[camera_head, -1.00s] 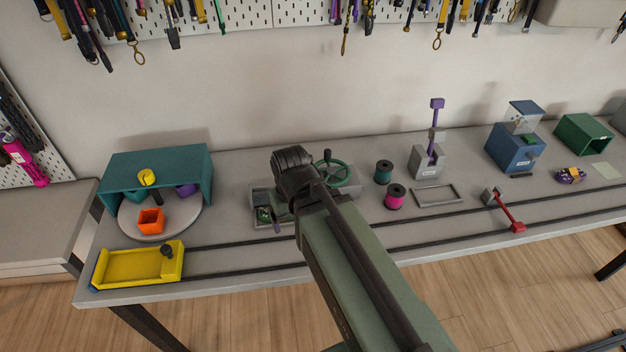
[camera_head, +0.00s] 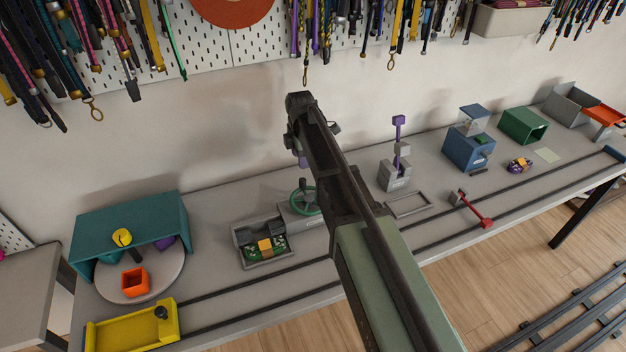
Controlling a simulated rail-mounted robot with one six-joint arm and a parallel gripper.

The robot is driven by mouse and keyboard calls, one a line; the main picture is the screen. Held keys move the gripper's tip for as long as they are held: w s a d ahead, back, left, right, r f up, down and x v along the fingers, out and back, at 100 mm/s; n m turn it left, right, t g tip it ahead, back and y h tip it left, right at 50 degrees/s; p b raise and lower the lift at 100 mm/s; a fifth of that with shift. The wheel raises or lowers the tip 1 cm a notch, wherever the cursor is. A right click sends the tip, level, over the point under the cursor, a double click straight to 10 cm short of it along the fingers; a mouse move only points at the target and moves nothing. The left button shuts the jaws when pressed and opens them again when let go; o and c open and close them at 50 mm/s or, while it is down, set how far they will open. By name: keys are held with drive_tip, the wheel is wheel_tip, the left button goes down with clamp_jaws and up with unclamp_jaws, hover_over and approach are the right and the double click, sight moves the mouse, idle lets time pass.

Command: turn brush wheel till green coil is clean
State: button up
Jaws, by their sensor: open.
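The brush wheel is a green hand wheel (camera_head: 306,200) with a dark knob, on a grey base on the bench. Left of it, a grey tray (camera_head: 268,264) with a dark roller-like part at its back holds the green coil (camera_head: 278,247). The coil has an orange-yellow band and pale specks; how clean it is cannot be told at this size. My gripper (camera_head: 302,161) is raised above and behind the wheel, apart from it, mostly hidden by my arm. It is open, and nothing shows in it.
A teal shelter (camera_head: 130,215) with a turntable and a yellow tray (camera_head: 130,327) stand at the left. A grey stand with a purple lever (camera_head: 397,150), a red-handled lever (camera_head: 474,212) and a blue box (camera_head: 468,150) stand at the right. Rails run along the front.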

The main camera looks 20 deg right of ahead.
sight(303, 179)
wheel_tip(303, 179, down, 11)
drive_tip(key=b, duration=1.1)
drive_tip(key=shift+f, duration=0.1)
drive_tip(key=shift+c, duration=0.5)
clamp_jaws()
drive_tip(key=c, duration=0.8)
unclamp_jaws()
drive_tip(key=shift+d+m, duration=0.1)
drive_tip(key=shift+m, duration=0.2)
